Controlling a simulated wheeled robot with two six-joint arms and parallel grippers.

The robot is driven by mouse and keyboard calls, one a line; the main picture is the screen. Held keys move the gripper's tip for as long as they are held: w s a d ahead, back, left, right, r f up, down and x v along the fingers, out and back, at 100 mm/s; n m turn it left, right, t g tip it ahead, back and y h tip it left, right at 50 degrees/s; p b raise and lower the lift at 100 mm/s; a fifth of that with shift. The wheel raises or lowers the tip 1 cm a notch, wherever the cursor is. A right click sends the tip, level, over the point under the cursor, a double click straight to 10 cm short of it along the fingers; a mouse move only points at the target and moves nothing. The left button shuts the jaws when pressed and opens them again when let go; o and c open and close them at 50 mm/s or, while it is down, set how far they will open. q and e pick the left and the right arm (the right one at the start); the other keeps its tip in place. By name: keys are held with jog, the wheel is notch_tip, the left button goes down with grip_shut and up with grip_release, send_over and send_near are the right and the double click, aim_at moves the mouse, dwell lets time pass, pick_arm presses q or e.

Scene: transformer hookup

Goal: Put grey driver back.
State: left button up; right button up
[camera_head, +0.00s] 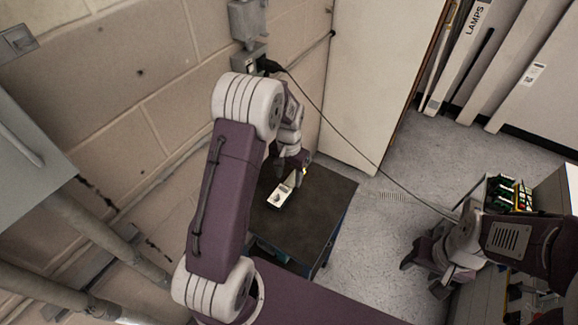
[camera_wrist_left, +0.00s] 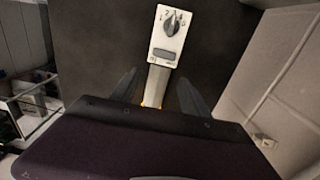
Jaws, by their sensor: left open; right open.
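My left gripper (camera_head: 298,170) is open, low over the dark-topped table. In the left wrist view its two dark fingers (camera_wrist_left: 156,84) stand apart on either side of a narrow pale grey piece (camera_wrist_left: 156,85). This piece runs up to a white-faced device (camera_wrist_left: 170,36) with a numbered dial, which also shows on the table in the head view (camera_head: 280,195). I cannot tell whether they are one object or touch. My right gripper (camera_head: 424,277) appears open over the floor at the right. I cannot clearly identify the grey driver in either view.
The dark table top (camera_head: 325,212) is mostly bare. A black cable (camera_head: 335,122) runs from a wall box (camera_head: 248,62) towards my right arm. A tray of green-and-black items (camera_head: 508,192) stands at the right. A pale panel (camera_head: 375,80) and grey floor lie behind the table.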

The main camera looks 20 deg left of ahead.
aim_at(289, 182)
pick_arm(q)
notch_tip(289, 182, up, 9)
jog(key=s+d+f+n, duration=0.1)
jog(key=s+d, duration=0.1)
jog(key=s, duration=0.6)
jog(key=s+d+f+t, duration=0.1)
jog(key=s+d+f, duration=0.1)
jog(key=s, duration=0.6)
jog(key=shift+s+d+n, duration=0.25)
jog(key=shift+d+n, duration=0.15)
jog(key=shift+d, duration=0.1)
